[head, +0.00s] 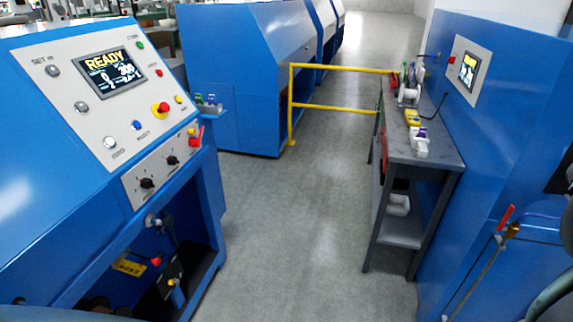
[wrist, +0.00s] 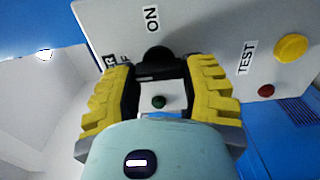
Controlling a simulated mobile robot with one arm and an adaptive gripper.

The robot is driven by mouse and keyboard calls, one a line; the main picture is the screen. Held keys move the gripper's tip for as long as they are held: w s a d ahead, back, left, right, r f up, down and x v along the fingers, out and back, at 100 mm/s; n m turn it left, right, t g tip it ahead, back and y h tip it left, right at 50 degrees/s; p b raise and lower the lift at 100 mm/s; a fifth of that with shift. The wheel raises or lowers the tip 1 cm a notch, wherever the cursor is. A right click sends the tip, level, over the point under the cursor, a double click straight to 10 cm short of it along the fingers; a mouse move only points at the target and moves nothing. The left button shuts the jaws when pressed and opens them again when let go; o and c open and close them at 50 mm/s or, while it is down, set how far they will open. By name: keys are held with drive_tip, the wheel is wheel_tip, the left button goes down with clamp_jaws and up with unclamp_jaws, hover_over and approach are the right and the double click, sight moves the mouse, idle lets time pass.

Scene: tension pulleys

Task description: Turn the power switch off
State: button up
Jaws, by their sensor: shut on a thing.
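The power switch is a black rounded knob (wrist: 156,58) on a light grey panel in the wrist view. An ON label is above it, and a partly hidden label ending in R and F is to its left. My gripper (wrist: 160,84) has yellow ribbed fingers on either side of the knob and is shut on it. The fingers hide the knob's sides, so I cannot tell which way it points. The gripper cannot be made out in the head view.
The wrist view shows a yellow button (wrist: 291,47) and a red one (wrist: 266,91) by a TEST label. In the head view, a blue console (head: 60,200) reads READY, a workbench (head: 440,156) stands right, and a yellow rail (head: 340,107) crosses the otherwise clear aisle.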

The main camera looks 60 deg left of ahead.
idle(0.3)
drive_tip(key=o, duration=1.2)
drive_tip(key=m+p, duration=0.3)
drive_tip(key=m, duration=0.2)
drive_tip(key=m+p, duration=0.4)
drive_tip(key=m, duration=0.1)
drive_tip(key=r+m+p, duration=0.1)
drive_tip(key=m+p, duration=0.3)
drive_tip(key=m, duration=0.2)
drive_tip(key=shift+s+d, duration=0.2)
drive_tip(key=m+p, duration=0.2)
drive_tip(key=p, duration=0.7)
drive_tip(key=shift+f, duration=0.15)
